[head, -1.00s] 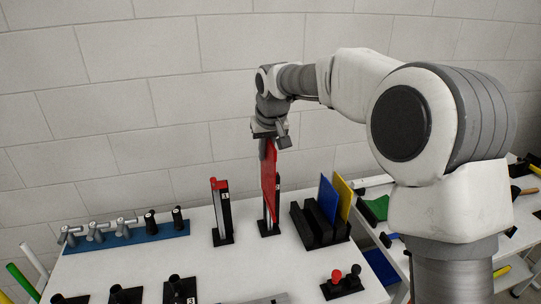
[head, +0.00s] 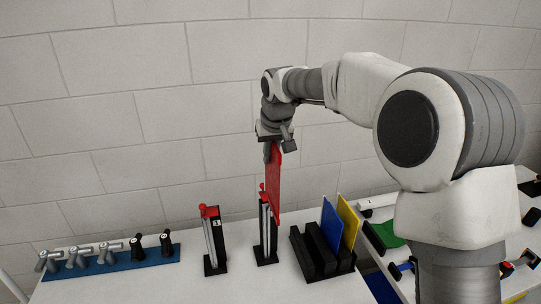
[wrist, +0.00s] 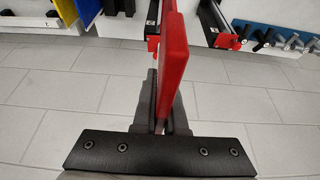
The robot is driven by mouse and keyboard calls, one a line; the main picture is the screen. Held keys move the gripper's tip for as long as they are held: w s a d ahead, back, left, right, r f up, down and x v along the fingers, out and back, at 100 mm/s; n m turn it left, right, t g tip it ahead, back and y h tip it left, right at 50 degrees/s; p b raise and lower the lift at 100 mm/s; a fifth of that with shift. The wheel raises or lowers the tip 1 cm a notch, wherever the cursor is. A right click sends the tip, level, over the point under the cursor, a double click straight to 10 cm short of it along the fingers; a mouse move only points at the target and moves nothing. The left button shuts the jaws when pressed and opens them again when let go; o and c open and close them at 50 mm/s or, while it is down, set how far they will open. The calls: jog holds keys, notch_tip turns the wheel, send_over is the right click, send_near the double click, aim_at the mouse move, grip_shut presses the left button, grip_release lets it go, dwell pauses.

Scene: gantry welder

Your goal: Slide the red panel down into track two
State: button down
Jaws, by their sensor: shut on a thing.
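My gripper (head: 271,148) is shut on the upper end of the red panel (head: 275,185), which hangs upright below it. The wrist view shows the panel (wrist: 174,62) edge-on between the fingers (wrist: 167,118). The black track two (head: 266,238) stands on the white table with a red piece at its top. In the head view the panel's lower part overlaps the upper right of this track. I cannot tell whether its lower edge is inside the slot. In the wrist view the track (wrist: 152,22) is partly hidden behind the panel.
A black rack (head: 318,258) holds a blue panel (head: 331,225) and a yellow panel (head: 349,222) to the right. A blue strip (head: 118,263) with several handles lies far left.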

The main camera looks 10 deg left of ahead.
aim_at(271, 171)
jog(key=shift+f+b, duration=1.95)
jog(key=shift+f, duration=0.55)
notch_tip(271, 171, down, 25)
jog(key=b, duration=1.7)
jog(key=shift+r+b, duration=0.15)
jog(key=shift+b, duration=0.15)
jog(key=c, duration=0.9)
grip_release()
dwell(1.5)
